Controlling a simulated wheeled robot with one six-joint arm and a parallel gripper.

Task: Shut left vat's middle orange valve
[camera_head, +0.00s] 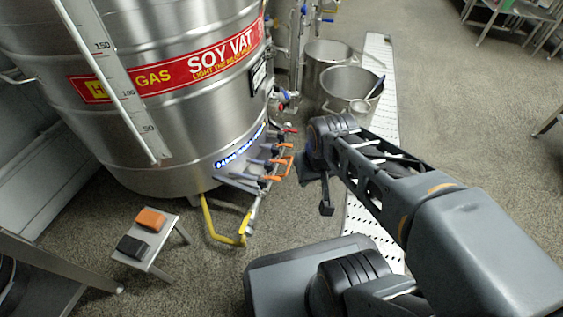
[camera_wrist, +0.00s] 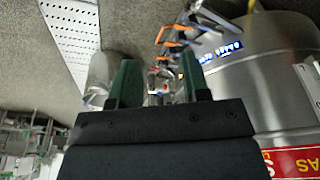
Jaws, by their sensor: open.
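The large steel soy vat (camera_head: 170,115) fills the left of the head view. A row of valves with orange handles sits low on its right side. The middle orange valve (camera_head: 277,161) lies between a nearer orange handle (camera_head: 270,178) and a farther one (camera_head: 284,146). My gripper (camera_head: 313,188) is open and empty, a little to the right of these handles and apart from them. In the wrist view my gripper (camera_wrist: 157,80) shows two green fingers spread apart. Orange handles (camera_wrist: 170,44) appear beyond and between them, with the vat (camera_wrist: 265,85) at right. I cannot tell which is the middle one there.
A yellow pipe (camera_head: 220,236) bends below the vat. A small stool (camera_head: 160,263) holds an orange and a dark block. Steel pots (camera_head: 347,82) stand behind my arm by a white perforated floor strip (camera_head: 382,115). The floor between stool and strip is partly clear.

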